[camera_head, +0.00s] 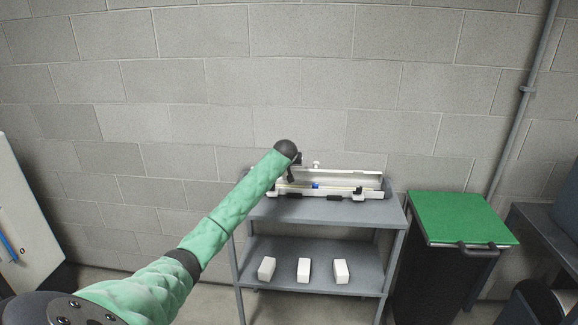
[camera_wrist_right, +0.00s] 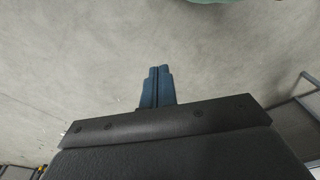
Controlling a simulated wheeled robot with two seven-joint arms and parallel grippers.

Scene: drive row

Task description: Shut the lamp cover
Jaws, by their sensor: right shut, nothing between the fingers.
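A long white lamp (camera_head: 345,195) lies on the top shelf of a grey rack. Its pale cover (camera_head: 340,178) appears raised along the back edge, leaving the inside exposed, with a small blue part (camera_head: 315,185) inside. My left arm in its green sleeve reaches to the lamp's left end and hides part of it. The left gripper (camera_head: 291,175) is a small dark shape there, mostly hidden by the arm's end; contact with the lamp cannot be told. My right gripper (camera_wrist_right: 158,72) shows blue fingers shut and empty in the right wrist view, over bare grey floor.
The grey rack (camera_head: 310,212) stands against a block wall. Three white blocks (camera_head: 304,270) sit on its lower shelf. A dark bin with a green lid (camera_head: 462,216) stands right of the rack. A white panel (camera_head: 22,220) is at the far left.

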